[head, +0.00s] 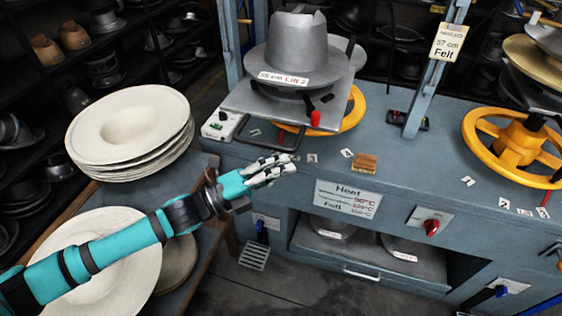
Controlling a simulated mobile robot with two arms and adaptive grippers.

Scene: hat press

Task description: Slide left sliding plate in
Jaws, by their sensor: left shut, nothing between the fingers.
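The left sliding plate (243,103) is a flat grey metal plate on the left press, with a silver hat-shaped form (298,45) on top. It juts out towards the front of the bench. A dark bar handle (262,148) shows below its front edge. A red-tipped lever (315,118) is at its right. My left gripper (289,164) is shut and empty. Its fingertips are at the bench's front edge, just below the handle in the picture; I cannot tell whether they touch it. My right gripper is not in view.
A stack of cream hats (130,118) stands at the left, with more hats (95,260) below my arm. A yellow handwheel (350,112) is beneath the plate and another (512,150) is at the right. A small wooden block (366,161) lies on the blue-grey bench (420,180).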

